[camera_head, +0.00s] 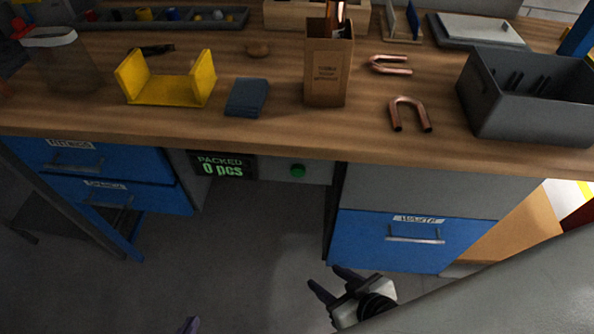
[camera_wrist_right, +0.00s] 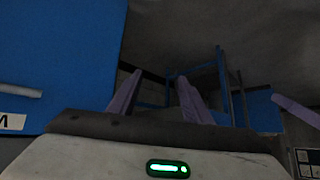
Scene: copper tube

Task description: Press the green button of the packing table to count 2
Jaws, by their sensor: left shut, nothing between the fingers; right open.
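The green button (camera_head: 298,170) sits on the grey front panel (camera_head: 265,168) under the tabletop edge, just right of the display. The display (camera_head: 222,165) reads "PACKED 0 pcs". My right gripper (camera_head: 330,279) is open and empty, below and slightly right of the button, apart from the table. Its two fingers (camera_wrist_right: 155,90) also show in the right wrist view, with nothing between them. My left gripper (camera_head: 190,325) is shut; only its dark fingertip shows at the bottom edge, well below and left of the button. The button is not visible in the right wrist view.
Blue drawers (camera_head: 118,190) stand left of the panel and a blue waste drawer (camera_head: 410,240) right of it. The tabletop (camera_head: 200,137) holds a brown box (camera_head: 328,75), copper tubes (camera_head: 409,113), a yellow holder (camera_head: 165,92) and a grey bin (camera_head: 525,115). Space below the button is free.

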